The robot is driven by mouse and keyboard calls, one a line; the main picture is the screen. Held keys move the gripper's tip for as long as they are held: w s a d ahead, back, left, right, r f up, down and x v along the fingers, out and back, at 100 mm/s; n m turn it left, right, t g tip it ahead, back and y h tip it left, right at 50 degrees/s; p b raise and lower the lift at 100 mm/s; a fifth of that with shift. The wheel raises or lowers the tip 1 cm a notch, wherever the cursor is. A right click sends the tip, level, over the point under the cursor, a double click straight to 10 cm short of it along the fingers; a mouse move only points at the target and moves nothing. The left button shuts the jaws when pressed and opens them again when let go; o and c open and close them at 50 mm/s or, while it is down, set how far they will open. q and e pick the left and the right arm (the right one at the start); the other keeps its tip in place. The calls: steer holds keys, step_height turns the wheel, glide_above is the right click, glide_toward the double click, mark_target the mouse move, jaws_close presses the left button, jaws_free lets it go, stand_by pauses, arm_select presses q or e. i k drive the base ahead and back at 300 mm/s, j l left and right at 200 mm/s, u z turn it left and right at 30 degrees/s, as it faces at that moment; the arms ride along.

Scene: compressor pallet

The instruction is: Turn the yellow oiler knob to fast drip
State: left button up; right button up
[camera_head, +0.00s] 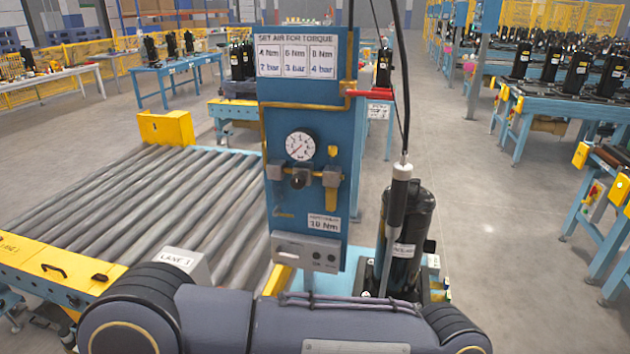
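A blue panel (285,225) stands upright near the middle of the head view. It carries a white round pressure gauge (301,145) and a row of air fittings below it. At the right end of that row is a yellowish-brass part (331,177), which appears to be the oiler with its knob; its setting is too small to read. A dark round part (299,179) sits left of it, under the gauge. Neither gripper is in view. A dark grey arm link of mine crosses the bottom of the picture, below the panel and apart from the fittings.
A red valve handle (370,94) sticks out from the panel's upper right. A tool (397,205) hangs on a cable right of the panel, before a black compressor (412,240). A grey control box (306,251) is low on the panel. A roller conveyor (150,200) lies left.

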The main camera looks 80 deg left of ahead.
mark_target(332, 150)
steer(key=u, duration=2.95)
steer(key=i+j, duration=0.1)
